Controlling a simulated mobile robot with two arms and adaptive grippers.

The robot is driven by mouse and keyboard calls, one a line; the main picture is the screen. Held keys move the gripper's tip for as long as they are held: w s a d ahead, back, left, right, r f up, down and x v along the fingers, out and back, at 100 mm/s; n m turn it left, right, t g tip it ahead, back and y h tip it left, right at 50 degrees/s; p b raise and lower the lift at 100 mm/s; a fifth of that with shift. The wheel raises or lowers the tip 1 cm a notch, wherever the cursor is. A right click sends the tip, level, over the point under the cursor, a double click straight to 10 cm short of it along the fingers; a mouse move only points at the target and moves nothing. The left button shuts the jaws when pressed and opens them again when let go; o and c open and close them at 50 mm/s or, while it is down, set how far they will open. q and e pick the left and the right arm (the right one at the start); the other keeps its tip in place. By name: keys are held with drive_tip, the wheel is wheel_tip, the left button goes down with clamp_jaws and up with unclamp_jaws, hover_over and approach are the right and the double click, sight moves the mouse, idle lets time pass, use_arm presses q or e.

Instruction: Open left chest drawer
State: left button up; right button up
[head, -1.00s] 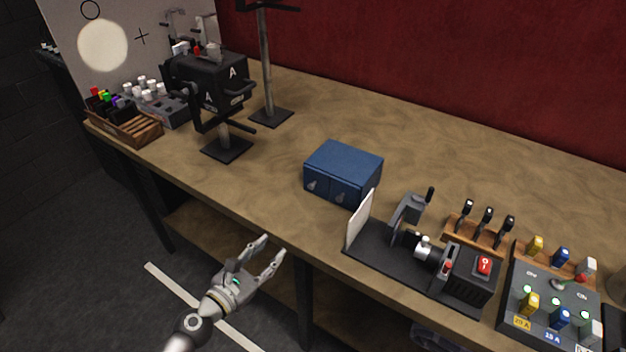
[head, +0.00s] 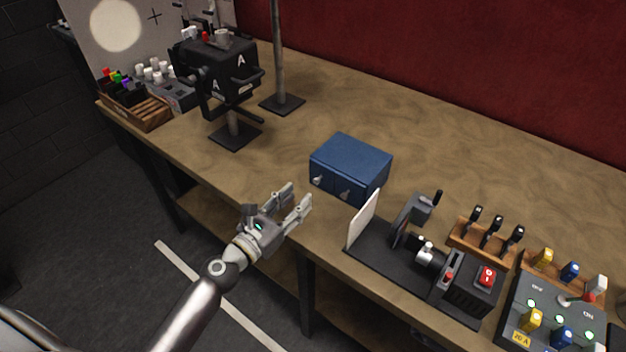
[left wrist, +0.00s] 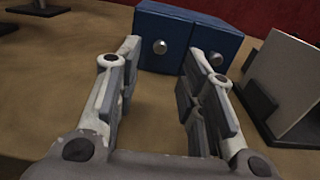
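The blue chest (head: 352,163) stands on the workbench in the middle of the head view. Its front has two drawers side by side, each with a silver knob, and both look shut. The left drawer (head: 326,180) also shows in the left wrist view (left wrist: 165,55), its knob (left wrist: 160,47) between and beyond my fingertips. The right knob (left wrist: 215,59) is near my right-hand finger's tip in that view. My left gripper (head: 298,196) is open and empty, in front of the chest and apart from it. My right gripper is not in view.
A black device with a white panel (head: 363,220) stands close to the right of the chest. A black lamp housing (head: 218,75) on a stand is at the left. The bench top (head: 270,165) left of the chest is clear.

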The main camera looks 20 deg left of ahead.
sight(315, 182)
use_arm(q)
drive_tip(key=x, duration=0.5)
drive_tip(key=shift+w+d+p, duration=0.15)
drive_tip(key=shift+w+p, duration=0.15)
drive_tip(key=shift+w+d+f, duration=0.1)
drive_tip(key=shift+w+d, duration=0.15)
drive_tip(key=shift+w, duration=0.45)
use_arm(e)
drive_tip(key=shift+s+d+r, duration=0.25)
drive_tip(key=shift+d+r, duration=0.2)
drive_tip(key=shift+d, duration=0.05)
use_arm(q)
clamp_jaws()
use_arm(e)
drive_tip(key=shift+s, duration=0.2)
